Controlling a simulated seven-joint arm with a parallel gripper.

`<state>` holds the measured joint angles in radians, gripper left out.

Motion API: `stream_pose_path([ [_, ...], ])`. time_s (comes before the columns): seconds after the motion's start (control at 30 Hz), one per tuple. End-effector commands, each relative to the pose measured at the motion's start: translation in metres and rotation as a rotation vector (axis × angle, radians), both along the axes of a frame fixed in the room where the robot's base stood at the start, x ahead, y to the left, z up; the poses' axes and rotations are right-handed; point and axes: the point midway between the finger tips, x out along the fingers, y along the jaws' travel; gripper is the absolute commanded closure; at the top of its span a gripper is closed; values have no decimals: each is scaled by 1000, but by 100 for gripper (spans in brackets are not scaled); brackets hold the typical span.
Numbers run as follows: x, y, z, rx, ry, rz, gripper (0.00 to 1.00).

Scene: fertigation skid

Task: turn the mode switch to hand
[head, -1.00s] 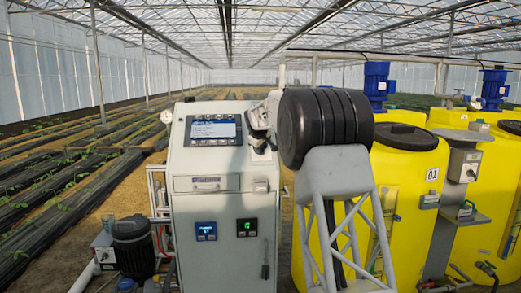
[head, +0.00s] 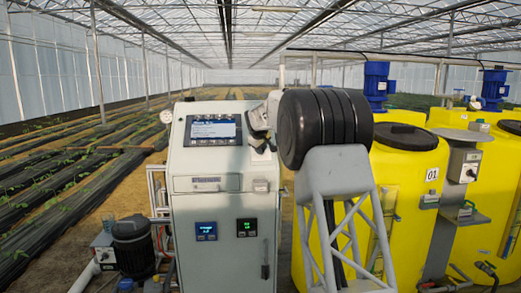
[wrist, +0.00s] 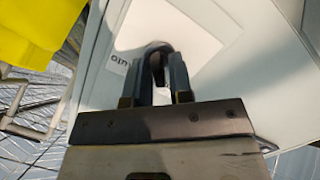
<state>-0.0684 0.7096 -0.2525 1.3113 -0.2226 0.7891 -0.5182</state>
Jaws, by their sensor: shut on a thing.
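The mode switch (wrist: 157,48) shows in the wrist view as a small dark knob on a pale plate of the cabinet. My gripper (wrist: 158,72) has its two fingers closed on the sides of the knob. A label ending in "uto" (wrist: 120,61) is just left of the fingers; no other position label is readable. In the head view my gripper (head: 262,143) is against the upper right of the grey control cabinet (head: 215,270), right of its screen (head: 212,130). It hides the switch there. Which position the knob points to cannot be told.
Two small displays, blue (head: 206,231) and green (head: 247,227), sit lower on the cabinet front. A black motor (head: 134,246) stands at its left. Yellow tanks (head: 410,180) stand to the right, with a grey box (head: 464,165) on a post. Crop rows lie behind.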

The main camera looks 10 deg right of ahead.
Motion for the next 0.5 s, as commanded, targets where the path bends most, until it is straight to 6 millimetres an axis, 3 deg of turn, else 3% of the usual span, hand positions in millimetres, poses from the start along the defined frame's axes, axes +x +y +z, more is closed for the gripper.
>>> stream_pose_path([
  [0.5, 1, -3, 2, 231, -1, -255, 100],
])
